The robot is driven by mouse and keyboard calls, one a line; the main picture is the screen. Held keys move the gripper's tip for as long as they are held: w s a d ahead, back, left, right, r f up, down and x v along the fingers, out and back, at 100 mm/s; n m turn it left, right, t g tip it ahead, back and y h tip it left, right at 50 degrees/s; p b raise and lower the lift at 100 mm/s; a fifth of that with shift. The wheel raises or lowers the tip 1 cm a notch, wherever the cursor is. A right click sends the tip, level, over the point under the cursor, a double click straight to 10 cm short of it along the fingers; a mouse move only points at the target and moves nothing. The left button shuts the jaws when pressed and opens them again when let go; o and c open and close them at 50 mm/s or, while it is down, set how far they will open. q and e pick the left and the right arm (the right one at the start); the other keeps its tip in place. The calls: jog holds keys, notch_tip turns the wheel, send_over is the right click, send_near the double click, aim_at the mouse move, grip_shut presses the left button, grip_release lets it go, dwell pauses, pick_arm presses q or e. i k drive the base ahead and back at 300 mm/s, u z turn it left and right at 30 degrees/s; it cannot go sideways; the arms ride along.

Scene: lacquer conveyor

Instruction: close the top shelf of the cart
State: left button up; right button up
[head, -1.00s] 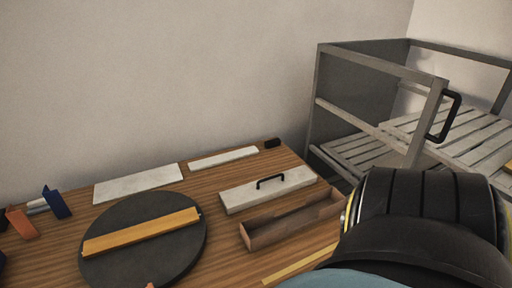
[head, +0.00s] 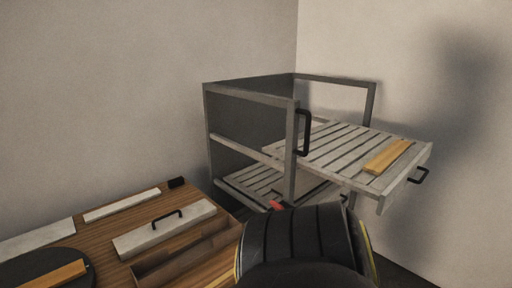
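The grey cart (head: 250,97) stands in the corner, right of the wooden table. Its slatted top shelf (head: 318,150) is pulled out to the right, past the cart's frame. A yellow-orange bar (head: 387,156) lies on the shelf near its outer end. A black handle (head: 418,175) is on the shelf's outer edge. Another black handle (head: 304,133) is on the cart's near upright post. A large black and yellow part of my arm fills the lower middle and hides the cart's lower front. Neither gripper's fingertips can be made out.
A lower slatted shelf (head: 255,182) sits inside the cart. Space right of the pulled-out shelf is clear to the wall.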

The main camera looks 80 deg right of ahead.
aim_at(329, 137)
jog(key=k, duration=0.1)
jog(key=z, duration=3.45)
